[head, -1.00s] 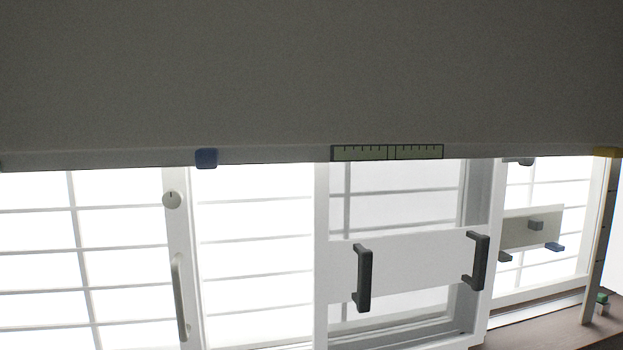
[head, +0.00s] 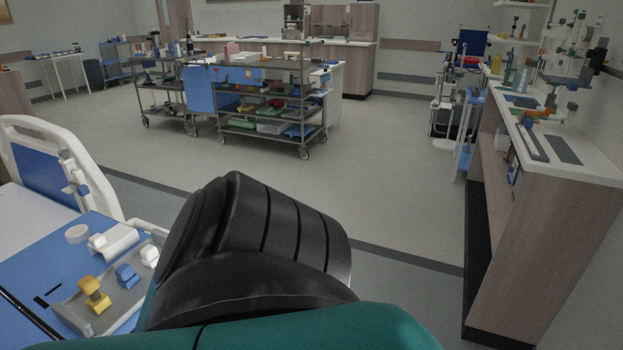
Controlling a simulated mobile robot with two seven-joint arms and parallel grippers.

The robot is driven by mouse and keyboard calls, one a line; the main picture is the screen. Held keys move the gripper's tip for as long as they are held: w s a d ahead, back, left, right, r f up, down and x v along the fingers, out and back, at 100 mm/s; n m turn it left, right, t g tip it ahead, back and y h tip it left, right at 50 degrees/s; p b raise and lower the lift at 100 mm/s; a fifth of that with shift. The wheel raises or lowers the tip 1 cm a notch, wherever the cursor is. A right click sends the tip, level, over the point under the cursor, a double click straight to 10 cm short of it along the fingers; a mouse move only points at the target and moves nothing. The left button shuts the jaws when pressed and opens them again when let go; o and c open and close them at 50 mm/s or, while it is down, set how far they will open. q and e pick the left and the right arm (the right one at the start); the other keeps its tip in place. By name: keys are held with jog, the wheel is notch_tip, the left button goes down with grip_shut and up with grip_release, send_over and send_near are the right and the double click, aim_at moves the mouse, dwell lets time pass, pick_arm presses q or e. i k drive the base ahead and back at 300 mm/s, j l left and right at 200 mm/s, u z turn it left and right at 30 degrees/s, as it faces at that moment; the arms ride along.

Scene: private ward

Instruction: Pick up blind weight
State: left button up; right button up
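I cannot make out the blind or a blind weight in the head view now. Neither of my grippers shows. A large black ribbed part with a teal part below it, likely one of my arm's links, fills the lower middle and hides what is behind it. A grey tray (head: 118,300) at the lower left holds a yellow piece (head: 95,293), a blue piece (head: 127,275) and a white piece (head: 150,256). I cannot tell whether any of these is a blind weight.
A bed with a white and blue end board (head: 45,170) is at the left. Metal carts (head: 305,95) with loaded shelves stand at mid-distance. A long counter (head: 590,165) crowded with items runs along the right. The floor (head: 390,180) between is clear.

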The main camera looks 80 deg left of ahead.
aim_at(88, 286)
jog(key=u, duration=0.5)
jog(key=l+u, duration=0.1)
jog(key=u, duration=1.3)
jog(key=k+l+u, duration=0.1)
jog(key=u, duration=1.85)
jog(key=i+l, duration=0.1)
jog(key=l, duration=0.3)
jog(key=i+l, duration=0.1)
jog(key=l, duration=0.3)
jog(key=i+l, duration=0.1)
jog(key=l, duration=0.3)
jog(key=l+u, duration=0.3)
jog(key=i+l+u, duration=0.1)
jog(key=l+u, duration=0.2)
